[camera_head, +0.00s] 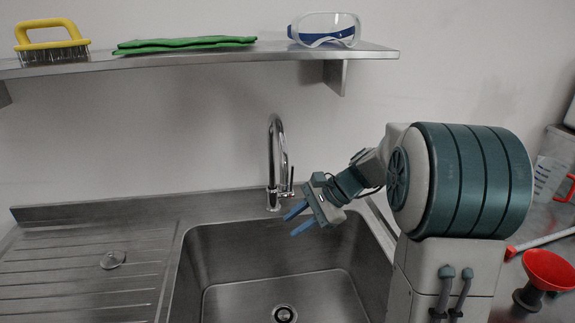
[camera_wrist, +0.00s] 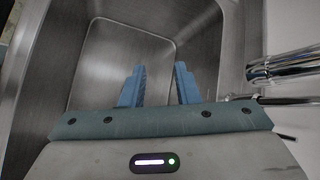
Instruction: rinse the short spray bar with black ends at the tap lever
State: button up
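The chrome tap (camera_head: 277,150) stands at the back of the sink, with its lever (camera_head: 290,182) on the right side. In the wrist view the tap (camera_wrist: 288,66) and the thin lever (camera_wrist: 285,100) are at the right. My gripper (camera_head: 290,225) is over the back of the sink, just below and in front of the tap base. Its two blue fingers (camera_wrist: 159,68) are apart with nothing between them. The short spray bar with black ends is not seen in either view.
The steel sink (camera_head: 225,265) is empty, with a ribbed drainboard (camera_head: 70,275) to its left holding a small round metal piece (camera_head: 112,260). A red funnel (camera_head: 549,270), a red-ended white bar (camera_head: 540,241) and a jug (camera_head: 548,180) are at right. A shelf (camera_head: 200,56) hangs above.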

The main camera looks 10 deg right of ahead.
jog(key=w+d+f+m+t+y+p, duration=0.15)
jog(key=w+d+m+t+y, duration=0.55)
jog(key=w+d+m, duration=0.75)
jog(key=n+t+p, duration=0.1)
jog(key=n+p, duration=0.2)
jog(key=p, duration=0.1)
send_over(292, 189)
jog(key=shift+w+d+h, duration=0.1)
jog(key=shift+w+h, duration=0.15)
jog(key=shift+h, duration=0.15)
grip_shut()
